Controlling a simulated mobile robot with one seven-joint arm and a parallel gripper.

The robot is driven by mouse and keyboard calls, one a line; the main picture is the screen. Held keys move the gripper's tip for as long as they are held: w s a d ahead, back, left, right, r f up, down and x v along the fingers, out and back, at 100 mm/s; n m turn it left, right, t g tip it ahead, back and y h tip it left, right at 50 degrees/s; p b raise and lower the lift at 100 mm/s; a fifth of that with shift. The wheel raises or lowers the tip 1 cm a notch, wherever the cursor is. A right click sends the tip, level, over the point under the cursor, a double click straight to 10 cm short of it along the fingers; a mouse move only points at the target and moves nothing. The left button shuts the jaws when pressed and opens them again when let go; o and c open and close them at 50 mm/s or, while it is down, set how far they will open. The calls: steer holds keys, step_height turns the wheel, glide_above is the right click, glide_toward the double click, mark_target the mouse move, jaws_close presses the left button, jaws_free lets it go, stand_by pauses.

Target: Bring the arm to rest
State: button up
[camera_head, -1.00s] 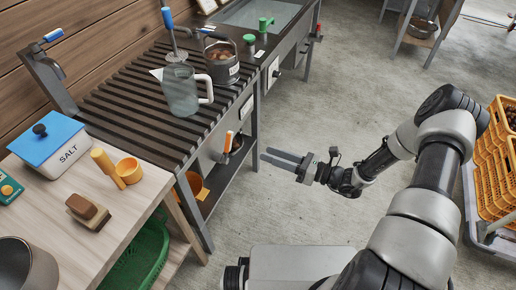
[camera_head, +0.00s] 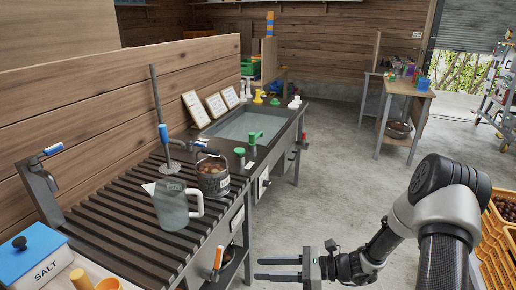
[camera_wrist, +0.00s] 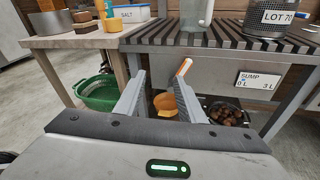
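My gripper (camera_head: 285,269) is open and empty, with its two long fingers apart and pointing left in the head view. It hangs over the concrete floor, to the right of the slatted counter (camera_head: 121,233) and below its top. The wrist view also shows the gripper (camera_wrist: 160,102) open, its fingers pointing toward the counter's front. My arm is bent at the right of the head view.
On the counter stand a clear jug (camera_head: 172,206) and a pot of chestnuts (camera_head: 213,179). A salt box (camera_head: 31,256) is at lower left. Yellow crates (camera_head: 497,240) stand at right. A green basket (camera_wrist: 98,92) sits under the wooden table. The floor (camera_head: 333,178) beyond the arm is clear.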

steer(key=s+d+r+n+t+h, duration=0.1)
steer(key=s+d+r+n+h, duration=0.35)
steer(key=s+r+n, duration=0.35)
steer(key=s+d+r+n+t+h, duration=0.1)
steer(key=s+d+r+n+h, duration=0.4)
steer(key=r, duration=0.6)
steer(key=s+d+r+n+t+h, duration=0.1)
steer(key=s+r+n+h, duration=0.55)
steer(key=r+n, duration=0.25)
step_height(320, 180, up, 18)
steer(key=p, duration=1.8)
steer(key=shift+w+d+r, duration=0.25)
steer(key=shift+w+d, duration=0.05)
steer(key=shift+w, duration=0.1)
